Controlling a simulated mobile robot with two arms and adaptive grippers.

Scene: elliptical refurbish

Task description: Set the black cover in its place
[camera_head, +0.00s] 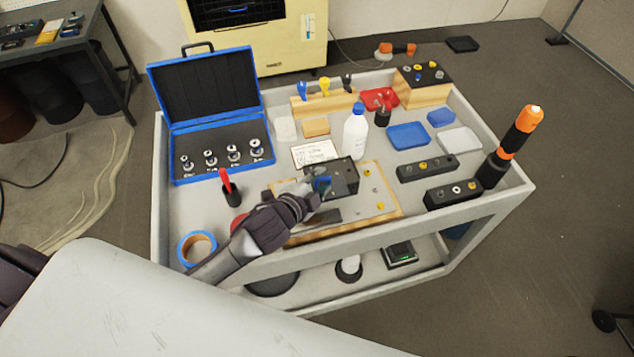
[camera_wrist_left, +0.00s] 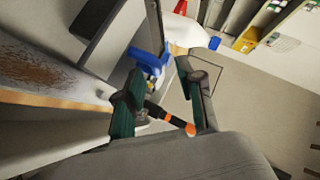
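A black box-shaped part (camera_head: 345,176), which looks like the black cover, sits on the wooden board (camera_head: 383,200) in the middle of the cart. A dark, open-sided part (camera_wrist_left: 92,22) shows at the upper left of the left wrist view. My left gripper (camera_head: 318,184) is at the left side of the black part, very close to it. In the left wrist view its fingers (camera_wrist_left: 163,88) stand apart. A small blue piece (camera_wrist_left: 149,60) shows by the fingertips; I cannot tell whether it touches them. My right gripper is not in view.
A dark flat plate (camera_head: 322,218) lies at the board's front. A white bottle (camera_head: 355,132) stands behind the black part. Black blocks (camera_head: 427,167) and an orange-black tool (camera_head: 515,142) are to the right. An open blue case (camera_head: 216,163) stands at the left.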

